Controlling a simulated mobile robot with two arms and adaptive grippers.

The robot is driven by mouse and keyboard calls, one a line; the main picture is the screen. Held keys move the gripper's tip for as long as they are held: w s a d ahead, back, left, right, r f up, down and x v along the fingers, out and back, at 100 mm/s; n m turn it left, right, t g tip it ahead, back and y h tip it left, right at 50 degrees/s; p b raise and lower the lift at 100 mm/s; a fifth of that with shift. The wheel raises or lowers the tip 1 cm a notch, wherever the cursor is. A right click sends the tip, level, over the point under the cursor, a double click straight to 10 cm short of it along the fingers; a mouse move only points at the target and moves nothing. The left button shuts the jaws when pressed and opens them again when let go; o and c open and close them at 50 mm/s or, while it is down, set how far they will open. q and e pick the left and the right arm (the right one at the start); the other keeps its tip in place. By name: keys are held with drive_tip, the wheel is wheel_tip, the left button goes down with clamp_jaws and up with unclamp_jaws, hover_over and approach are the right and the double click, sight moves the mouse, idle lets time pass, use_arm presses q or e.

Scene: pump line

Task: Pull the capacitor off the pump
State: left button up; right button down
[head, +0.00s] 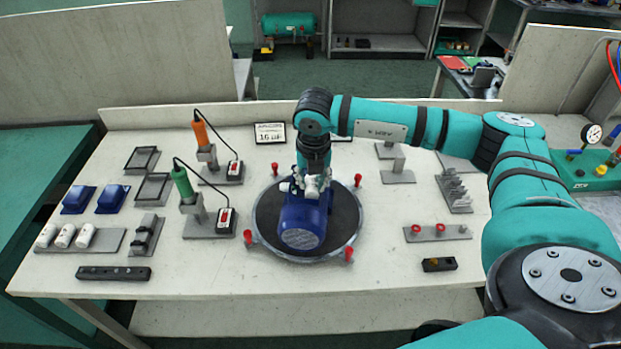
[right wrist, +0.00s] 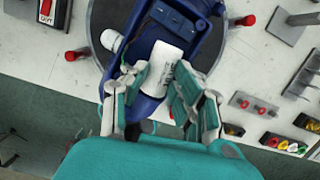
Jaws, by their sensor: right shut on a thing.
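The blue pump (head: 303,222) stands on a dark round turntable (head: 265,215) in the middle of the bench. In the right wrist view the pump body (right wrist: 205,45) fills the upper middle. The white cylindrical capacitor (right wrist: 165,66) with dark print lies against the pump, between the fingers of my right gripper (right wrist: 158,92). The gripper is shut on it. In the head view my right gripper (head: 313,184) points down over the top of the pump and hides the capacitor. Whether the capacitor is still seated cannot be told. My left gripper is not in view.
Red-knobbed clamps (head: 357,180) surround the turntable. Three white cylinders (head: 65,235) lie on a rack at the left. Corded orange (head: 200,132) and green (head: 184,184) tools stand left of the pump. A plate with red rings (head: 437,232) lies right. Bare bench shows in front.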

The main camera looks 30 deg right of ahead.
drive_tip(key=shift+s+d+r+p, duration=0.15)
drive_tip(key=shift+r+p, duration=0.2)
drive_tip(key=shift+r, duration=0.15)
drive_tip(key=shift+w+p+v, duration=0.15)
drive_tip(key=shift+p+v, duration=0.1)
drive_tip(key=shift+v, duration=0.4)
drive_tip(key=shift+w+p+v, duration=0.1)
drive_tip(key=shift+p+v, duration=0.15)
drive_tip(key=shift+v, duration=0.4)
